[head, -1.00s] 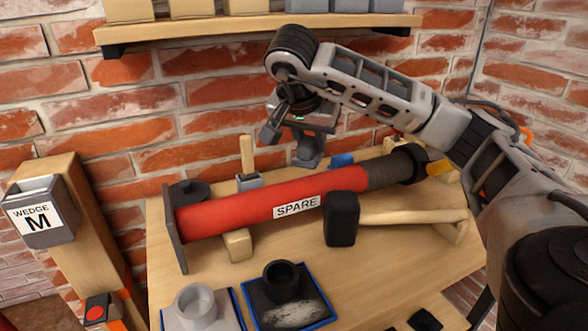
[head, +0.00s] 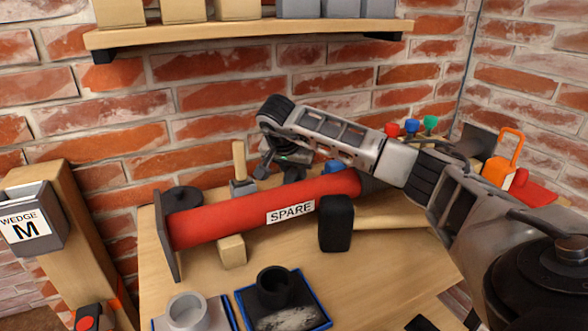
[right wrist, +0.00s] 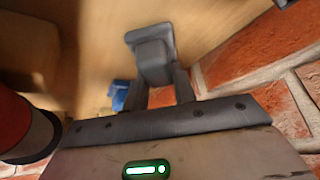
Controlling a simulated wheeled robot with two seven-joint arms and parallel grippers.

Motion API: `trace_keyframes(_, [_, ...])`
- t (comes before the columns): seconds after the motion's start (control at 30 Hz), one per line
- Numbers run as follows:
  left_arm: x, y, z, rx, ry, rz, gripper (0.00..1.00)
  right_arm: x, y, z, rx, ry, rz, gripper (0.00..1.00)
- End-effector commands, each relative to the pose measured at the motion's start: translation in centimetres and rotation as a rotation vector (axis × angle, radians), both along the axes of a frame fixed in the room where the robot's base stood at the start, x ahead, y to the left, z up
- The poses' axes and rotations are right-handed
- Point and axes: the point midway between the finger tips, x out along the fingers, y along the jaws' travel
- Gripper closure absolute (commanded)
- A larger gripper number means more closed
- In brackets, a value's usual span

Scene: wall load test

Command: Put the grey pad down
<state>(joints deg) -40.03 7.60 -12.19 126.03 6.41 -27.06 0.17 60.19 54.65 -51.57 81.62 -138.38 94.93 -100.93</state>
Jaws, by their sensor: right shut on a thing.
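My right gripper (head: 288,166) is behind the red tube marked SPARE (head: 255,218), near the brick wall. In the right wrist view its two fingers (right wrist: 160,88) are shut on the grey pad (right wrist: 152,55), a small block with a wider flat end. The pad is over the wooden bench top (right wrist: 80,50); I cannot tell whether it touches it. In the head view the red tube hides the pad's lower part, if not most of it. My left gripper is not in view.
A black-headed mallet (head: 335,223) lies in front of the tube. A black cup (head: 274,287) and a grey cup (head: 187,310) stand at the front. A wooden-handled tool (head: 239,165) stands left of my gripper. A shelf (head: 250,36) hangs above.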

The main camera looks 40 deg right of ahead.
Motion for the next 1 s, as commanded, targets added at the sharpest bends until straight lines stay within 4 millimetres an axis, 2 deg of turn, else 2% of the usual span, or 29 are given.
trace_keyframes(0.3, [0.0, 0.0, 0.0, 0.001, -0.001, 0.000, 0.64, 0.0, 0.0, -0.2, 0.000, -0.002, -0.001, 1.00])
trace_keyframes(0.33, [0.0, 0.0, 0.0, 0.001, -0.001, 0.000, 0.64, 0.0, 0.0, -0.2, 0.001, -0.002, -0.001, 0.71])
trace_keyframes(0.4, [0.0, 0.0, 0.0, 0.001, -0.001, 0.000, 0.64, 0.0, 0.0, -0.2, 0.001, -0.002, -0.001, 0.52])
trace_keyframes(0.77, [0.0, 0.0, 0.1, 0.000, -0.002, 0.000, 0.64, 0.0, 0.1, 0.4, 0.001, -0.004, 0.000, 0.52])
trace_keyframes(0.87, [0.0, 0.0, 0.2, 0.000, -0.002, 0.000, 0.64, -0.2, 0.6, 1.5, 0.001, -0.005, 0.001, 0.52])
trace_keyframes(1.0, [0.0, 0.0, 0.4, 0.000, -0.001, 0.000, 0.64, -0.9, 1.9, 4.2, 0.000, -0.008, 0.002, 0.52])
